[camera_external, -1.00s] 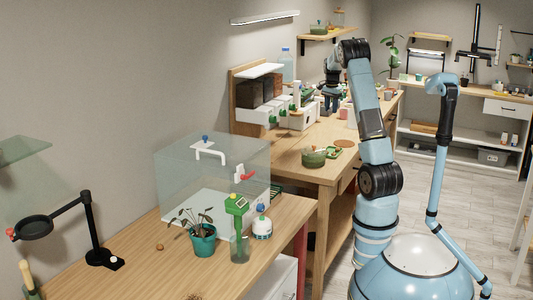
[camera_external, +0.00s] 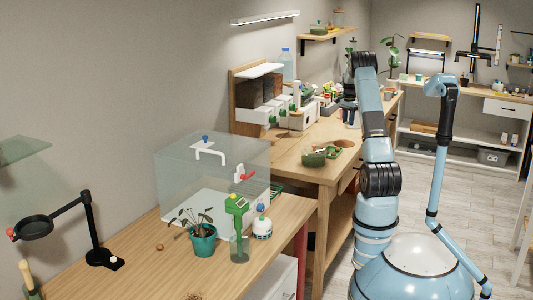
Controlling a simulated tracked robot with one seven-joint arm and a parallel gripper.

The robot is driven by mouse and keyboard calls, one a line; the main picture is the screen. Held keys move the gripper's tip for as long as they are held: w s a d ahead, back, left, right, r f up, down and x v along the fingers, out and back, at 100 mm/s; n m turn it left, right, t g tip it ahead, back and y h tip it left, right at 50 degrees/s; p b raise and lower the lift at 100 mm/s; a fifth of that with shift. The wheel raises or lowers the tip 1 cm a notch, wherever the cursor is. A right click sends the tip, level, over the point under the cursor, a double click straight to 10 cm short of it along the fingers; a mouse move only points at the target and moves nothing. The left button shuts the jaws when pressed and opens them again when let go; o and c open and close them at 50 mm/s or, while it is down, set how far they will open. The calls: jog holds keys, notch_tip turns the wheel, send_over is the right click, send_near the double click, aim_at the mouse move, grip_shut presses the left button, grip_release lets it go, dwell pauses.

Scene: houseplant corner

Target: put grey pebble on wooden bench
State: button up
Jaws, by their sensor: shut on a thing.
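The wooden bench (camera_external: 296,150) runs along the wall from the middle of the picture to the back. My gripper (camera_external: 349,122) is low over the bench's right part, beyond the brown round disc, pointing down. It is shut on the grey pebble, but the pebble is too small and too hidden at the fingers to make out. I cannot tell whether it touches the bench top.
A green bowl (camera_external: 313,158), a small green item (camera_external: 333,152) and a brown disc (camera_external: 345,143) lie on the bench's near part. A wooden rack (camera_external: 240,102) stands at the wall. A clear box (camera_external: 180,165) and potted plant (camera_external: 203,240) occupy the nearer table.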

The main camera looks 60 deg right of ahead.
send_over(343, 138)
jog(key=f, duration=0.7)
jog(key=shift+w+d, duration=0.15)
jog(key=shift+d, duration=0.05)
jog(key=shift+f, duration=1.45)
jog(key=shift+f, duration=0.1)
jog(key=o, duration=1)
notch_tip(343, 138, up, 12)
jog(key=shift+w+r, duration=0.1)
jog(key=shift+r, duration=0.1)
